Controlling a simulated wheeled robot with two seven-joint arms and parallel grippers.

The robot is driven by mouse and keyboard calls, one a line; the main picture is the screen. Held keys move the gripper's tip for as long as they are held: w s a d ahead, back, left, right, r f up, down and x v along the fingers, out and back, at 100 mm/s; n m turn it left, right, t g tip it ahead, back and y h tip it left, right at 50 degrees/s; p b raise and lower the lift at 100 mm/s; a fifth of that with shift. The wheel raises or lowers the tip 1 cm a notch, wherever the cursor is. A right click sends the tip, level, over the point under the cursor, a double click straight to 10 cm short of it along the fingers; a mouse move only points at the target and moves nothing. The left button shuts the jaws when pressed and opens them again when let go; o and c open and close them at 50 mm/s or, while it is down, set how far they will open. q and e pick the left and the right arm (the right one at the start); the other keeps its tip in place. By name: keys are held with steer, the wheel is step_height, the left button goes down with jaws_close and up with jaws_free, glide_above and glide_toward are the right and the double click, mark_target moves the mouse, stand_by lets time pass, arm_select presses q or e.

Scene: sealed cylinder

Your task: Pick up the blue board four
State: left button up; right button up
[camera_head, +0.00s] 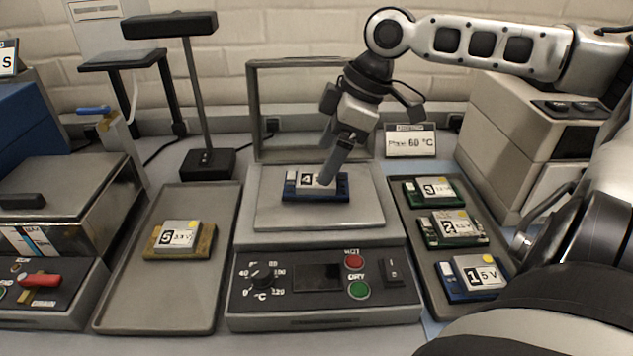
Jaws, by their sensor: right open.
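The blue board four (303,188) lies on the light plate of the hot-plate device (278,216) in the middle of the camera_head view. Its label shows a 4. My right gripper (329,176) comes down from the upper right, tilted, with its fingertips at the right part of the board. It is open. The fingers hide part of the board and label, and I cannot tell whether they touch it. My left gripper is not in view.
A left tray (190,290) holds board five (180,238). A right tray (408,240) holds boards three (430,190), two (452,227) and one (472,277). A dark frame (252,110) stands behind the plate. A lamp-like stand (190,90) rises at left, a beige machine (510,125) at right.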

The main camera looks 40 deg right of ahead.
mark_target(316, 176)
steer(key=x, duration=0.4)
steer(key=shift+b, duration=0.3)
steer(key=c, duration=1)
steer(key=shift+o, duration=0.2)
